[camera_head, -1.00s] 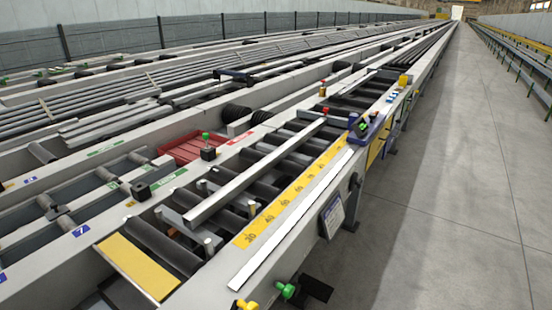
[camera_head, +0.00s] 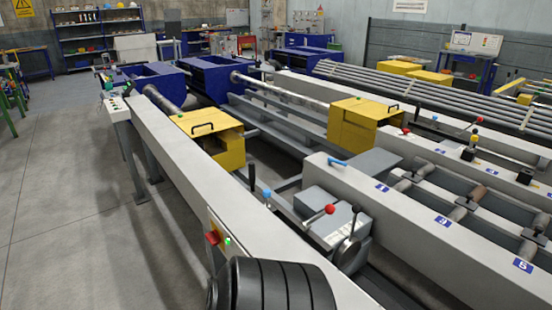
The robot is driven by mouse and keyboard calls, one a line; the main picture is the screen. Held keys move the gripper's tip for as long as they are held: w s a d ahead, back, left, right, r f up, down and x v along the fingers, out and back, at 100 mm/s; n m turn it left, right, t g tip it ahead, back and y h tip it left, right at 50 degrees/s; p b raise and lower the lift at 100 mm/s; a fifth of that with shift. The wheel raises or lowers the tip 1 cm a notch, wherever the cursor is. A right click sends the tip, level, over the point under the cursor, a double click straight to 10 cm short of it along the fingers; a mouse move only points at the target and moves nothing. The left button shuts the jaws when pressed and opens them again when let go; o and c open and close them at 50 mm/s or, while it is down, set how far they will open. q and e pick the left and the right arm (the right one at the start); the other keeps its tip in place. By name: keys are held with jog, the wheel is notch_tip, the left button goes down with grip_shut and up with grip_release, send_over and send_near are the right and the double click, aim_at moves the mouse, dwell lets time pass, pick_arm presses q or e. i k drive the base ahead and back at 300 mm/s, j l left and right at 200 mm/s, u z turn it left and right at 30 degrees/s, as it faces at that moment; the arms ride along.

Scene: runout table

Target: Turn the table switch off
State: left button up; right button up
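A red switch knob (camera_head: 212,238) on a yellow backing sits on a light panel at the near side of the long grey table beam (camera_head: 175,150). A small green lamp (camera_head: 228,241) beside the knob looks lit. The frame does not show clearly which way the knob is turned.
Yellow housings (camera_head: 212,140) and levers with red (camera_head: 330,209) and blue knobs stand along the machine. Bare floor (camera_head: 60,180) lies open at the left.

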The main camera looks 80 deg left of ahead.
aim_at(213, 237)
jog(key=u, duration=3.2)
